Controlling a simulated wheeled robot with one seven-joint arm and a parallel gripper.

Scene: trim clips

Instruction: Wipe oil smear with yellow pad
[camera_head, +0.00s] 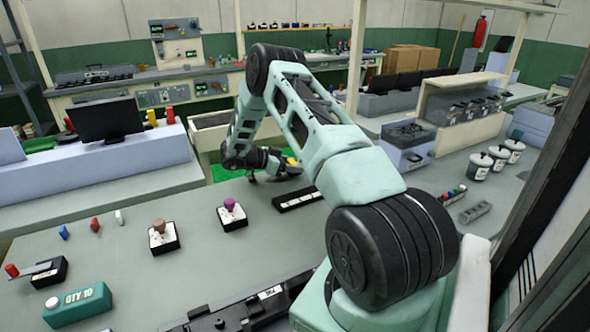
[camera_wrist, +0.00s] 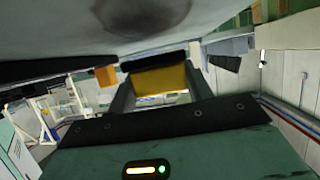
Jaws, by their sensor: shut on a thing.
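The yellow pad (camera_wrist: 160,80) sits between the two fingers of my gripper (camera_wrist: 161,92) in the wrist view, with a black strip along its upper edge. My gripper is shut on it. A dark, roundish smear (camera_wrist: 145,12) shows on the grey surface at the top of the wrist view, apart from the pad in the picture. In the head view my gripper (camera_head: 284,167) is low over the far side of the grey bench, and a small bit of the yellow pad (camera_head: 292,162) shows. I cannot make out the smear there; my arm hides part of the bench.
Two knobbed blocks, one with a brown knob (camera_head: 159,236) and one with a purple knob (camera_head: 232,214), stand on the bench (camera_head: 190,275). A black slotted strip (camera_head: 297,199) lies near my gripper. A teal box (camera_head: 77,304) is at front left. White pots (camera_head: 480,166) stand at right.

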